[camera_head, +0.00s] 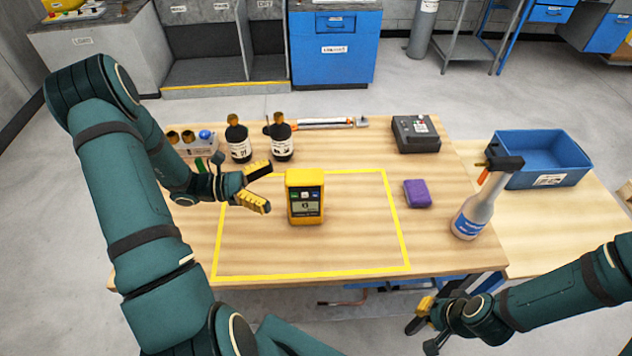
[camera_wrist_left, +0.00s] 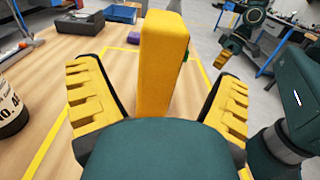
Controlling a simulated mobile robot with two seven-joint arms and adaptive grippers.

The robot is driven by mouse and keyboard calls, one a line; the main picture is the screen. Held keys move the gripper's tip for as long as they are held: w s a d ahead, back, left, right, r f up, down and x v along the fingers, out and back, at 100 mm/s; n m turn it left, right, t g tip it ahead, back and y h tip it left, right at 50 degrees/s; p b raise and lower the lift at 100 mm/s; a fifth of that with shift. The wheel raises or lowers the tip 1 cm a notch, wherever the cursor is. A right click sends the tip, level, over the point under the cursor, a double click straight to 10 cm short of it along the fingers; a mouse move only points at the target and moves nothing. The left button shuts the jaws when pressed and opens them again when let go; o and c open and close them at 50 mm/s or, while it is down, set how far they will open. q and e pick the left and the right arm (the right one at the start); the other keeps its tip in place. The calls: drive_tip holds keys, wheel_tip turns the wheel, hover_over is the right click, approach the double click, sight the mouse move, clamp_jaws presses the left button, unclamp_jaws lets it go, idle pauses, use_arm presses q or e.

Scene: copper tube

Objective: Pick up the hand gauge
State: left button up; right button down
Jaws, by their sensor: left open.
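The hand gauge (camera_head: 305,197) is a yellow upright device with a small screen and buttons. It stands on the wooden table (camera_head: 345,245) inside a yellow taped rectangle. My left gripper (camera_head: 268,186) is open just left of the gauge, its fingers pointing at it. In the left wrist view the gauge (camera_wrist_left: 163,65) stands ahead, between the lines of the two spread fingers (camera_wrist_left: 160,105); I cannot tell whether they reach around it. My right gripper (camera_head: 425,325) is low at the bottom right, off the table's front edge, apart from the gauge; its finger opening is unclear.
Dark bottles (camera_head: 238,140) stand behind my left gripper. A purple block (camera_head: 417,193) and a spray bottle (camera_head: 477,208) are to the right. A black box (camera_head: 416,134) sits at the back, and a blue bin (camera_head: 545,160) at far right. The taped area around the gauge is otherwise clear.

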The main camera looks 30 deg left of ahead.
sight(302, 204)
use_arm(q)
wheel_tip(302, 204, down, 8)
drive_tip(key=shift+s+f+b, duration=0.1)
drive_tip(key=shift+b, duration=0.45)
drive_tip(key=shift+x, duration=0.85)
drive_tip(key=x, duration=0.6)
drive_tip(key=c, duration=1.4)
